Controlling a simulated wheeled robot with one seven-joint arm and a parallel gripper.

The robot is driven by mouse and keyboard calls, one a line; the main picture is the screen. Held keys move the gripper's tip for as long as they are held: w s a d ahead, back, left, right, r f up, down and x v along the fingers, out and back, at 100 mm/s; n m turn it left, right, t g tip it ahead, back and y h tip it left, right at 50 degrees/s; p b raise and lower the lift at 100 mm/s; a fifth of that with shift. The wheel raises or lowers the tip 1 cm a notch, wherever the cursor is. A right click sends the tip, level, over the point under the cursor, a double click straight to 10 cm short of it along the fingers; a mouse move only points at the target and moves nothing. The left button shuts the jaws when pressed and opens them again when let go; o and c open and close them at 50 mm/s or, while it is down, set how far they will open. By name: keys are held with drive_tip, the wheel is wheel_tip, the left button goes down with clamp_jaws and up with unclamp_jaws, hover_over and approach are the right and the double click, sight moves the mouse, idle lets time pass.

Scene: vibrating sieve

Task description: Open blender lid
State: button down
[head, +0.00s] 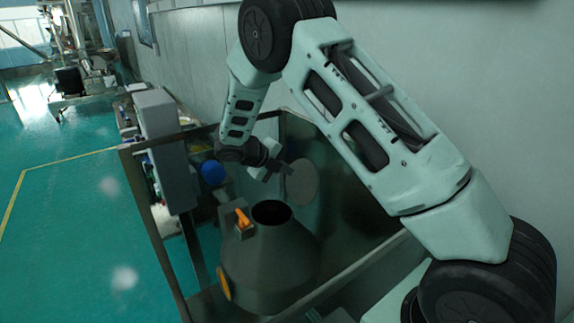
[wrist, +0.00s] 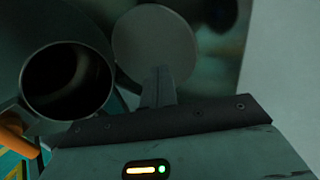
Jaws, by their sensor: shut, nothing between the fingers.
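The blender (head: 268,258) is a dark metal cone-shaped vessel in the lower middle of the head view. Its round mouth (head: 271,212) is uncovered and dark inside; the mouth also shows at the left of the wrist view (wrist: 68,80). The round grey lid (head: 302,182) stands tilted up behind and to the right of the mouth. In the wrist view the lid (wrist: 155,45) is beside the mouth, just beyond the fingers. My gripper (head: 277,172) is shut and empty, close in front of the lid. I cannot tell if it touches the lid.
An orange handle (head: 243,219) sits on the left of the blender. A metal frame (head: 160,235) surrounds the machine. A grey cabinet (head: 167,145) and a blue round object (head: 213,172) stand behind on the left. A wall (head: 420,60) is close on the right. Open green floor (head: 75,220) lies left.

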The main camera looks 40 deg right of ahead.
drive_tip(key=a+r+b, duration=0.3)
drive_tip(key=r+b, duration=0.1)
drive_tip(key=r, duration=0.5)
drive_tip(key=shift+a+r+b, duration=0.15)
drive_tip(key=shift+a+b, duration=0.1)
drive_tip(key=shift+b, duration=0.05)
